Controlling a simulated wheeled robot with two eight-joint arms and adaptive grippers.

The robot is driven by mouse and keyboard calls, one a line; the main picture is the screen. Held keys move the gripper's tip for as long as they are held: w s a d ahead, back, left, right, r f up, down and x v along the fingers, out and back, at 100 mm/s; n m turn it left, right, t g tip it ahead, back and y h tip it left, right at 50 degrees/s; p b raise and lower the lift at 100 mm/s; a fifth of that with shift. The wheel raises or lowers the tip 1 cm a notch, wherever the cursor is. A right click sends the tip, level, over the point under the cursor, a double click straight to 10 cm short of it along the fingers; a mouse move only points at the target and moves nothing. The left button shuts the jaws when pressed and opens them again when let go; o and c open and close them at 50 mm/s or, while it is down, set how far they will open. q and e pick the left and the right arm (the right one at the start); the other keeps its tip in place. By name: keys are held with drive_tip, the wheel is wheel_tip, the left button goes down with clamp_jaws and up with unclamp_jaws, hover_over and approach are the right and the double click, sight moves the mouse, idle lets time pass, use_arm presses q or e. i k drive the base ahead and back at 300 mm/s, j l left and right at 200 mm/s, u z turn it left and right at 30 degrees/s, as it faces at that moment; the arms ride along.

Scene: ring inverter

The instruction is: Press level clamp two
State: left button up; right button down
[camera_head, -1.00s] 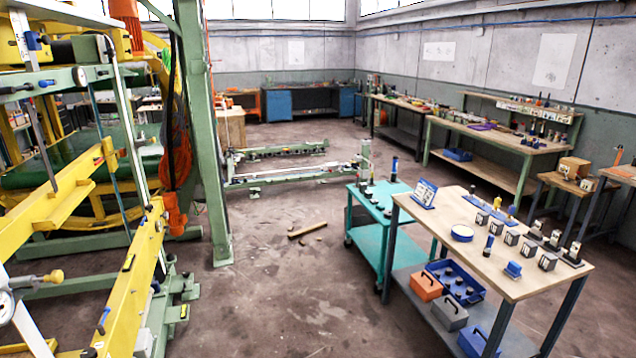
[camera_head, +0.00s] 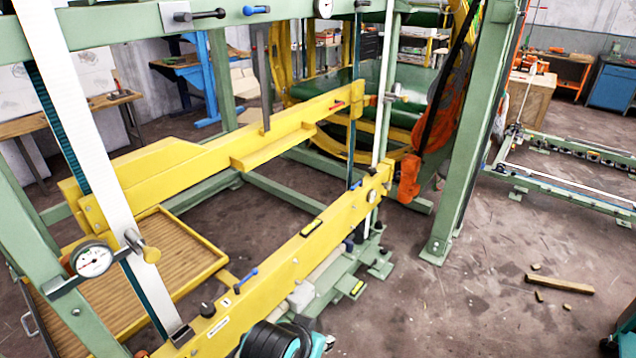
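A yellow lower beam (camera_head: 290,262) of the ring inverter frame runs diagonally across the view. On it sit a blue-handled lever (camera_head: 245,276), a black knob (camera_head: 207,309) and a level-like yellow and black piece (camera_head: 311,229). A black-handled lever (camera_head: 195,15) and a small blue handle (camera_head: 257,10) are on the green top beam (camera_head: 120,27). I cannot tell which of these is level clamp two. A dark, teal-edged part of what looks like my arm shows at the bottom centre. Neither gripper's fingers are in view.
A ribbed tray (camera_head: 165,262) lies behind the lower beam. A green post (camera_head: 465,150) stands right of centre. Wood pieces (camera_head: 560,284) lie on open floor at right.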

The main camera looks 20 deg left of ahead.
sight(352, 188)
drive_tip(key=i+u, duration=0.1)
drive_tip(key=u, duration=0.45)
drive_tip(key=i+l, duration=0.1)
drive_tip(key=i, duration=0.6)
drive_tip(key=i+u, duration=0.15)
drive_tip(key=i, duration=0.6)
drive_tip(key=i+l, duration=0.25)
drive_tip(key=i, duration=0.45)
drive_tip(key=j+u, duration=0.05)
